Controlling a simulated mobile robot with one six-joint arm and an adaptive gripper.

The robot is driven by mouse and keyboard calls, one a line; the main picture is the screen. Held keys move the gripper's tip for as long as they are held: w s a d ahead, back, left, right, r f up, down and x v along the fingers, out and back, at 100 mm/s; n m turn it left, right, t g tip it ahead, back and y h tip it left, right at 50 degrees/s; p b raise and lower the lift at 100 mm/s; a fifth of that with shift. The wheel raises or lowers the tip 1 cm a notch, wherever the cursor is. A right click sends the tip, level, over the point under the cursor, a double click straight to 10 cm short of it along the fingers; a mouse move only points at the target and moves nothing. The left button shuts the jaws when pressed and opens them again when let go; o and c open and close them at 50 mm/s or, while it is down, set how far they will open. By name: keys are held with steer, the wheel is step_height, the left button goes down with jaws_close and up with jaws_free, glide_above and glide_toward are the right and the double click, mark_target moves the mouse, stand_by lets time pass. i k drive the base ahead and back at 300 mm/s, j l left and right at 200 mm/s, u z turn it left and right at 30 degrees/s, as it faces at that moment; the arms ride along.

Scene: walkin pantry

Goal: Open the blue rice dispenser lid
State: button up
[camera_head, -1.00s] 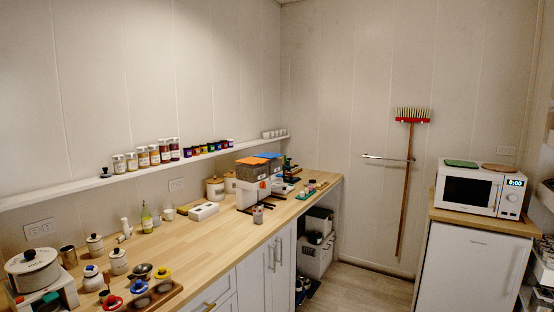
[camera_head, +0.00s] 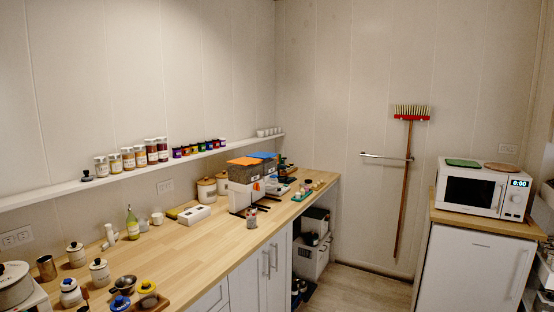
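The blue lid (camera_head: 263,155) tops a dispenser on the wooden counter, towards its far end by the corner. It sits just behind and to the right of an orange lid (camera_head: 244,161) on a neighbouring dispenser with a dark see-through hopper (camera_head: 243,173) and white base. Both lids look flat and shut, though they are small here. The body under the blue lid is mostly hidden by the orange-lidded dispenser. My gripper does not show in this view.
The wooden counter (camera_head: 190,240) has bare room in its middle. Canisters, a bottle (camera_head: 132,224) and jars stand along the wall, below a shelf (camera_head: 130,174) of jars. A broom (camera_head: 407,190) hangs behind.

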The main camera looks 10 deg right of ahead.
mark_target(260, 155)
steer(key=i+l, duration=0.2)
steer(key=i, duration=1)
steer(key=i+l+z, duration=0.1)
steer(key=i, duration=1.1)
steer(key=i+l, duration=0.15)
steer(key=i, duration=1.05)
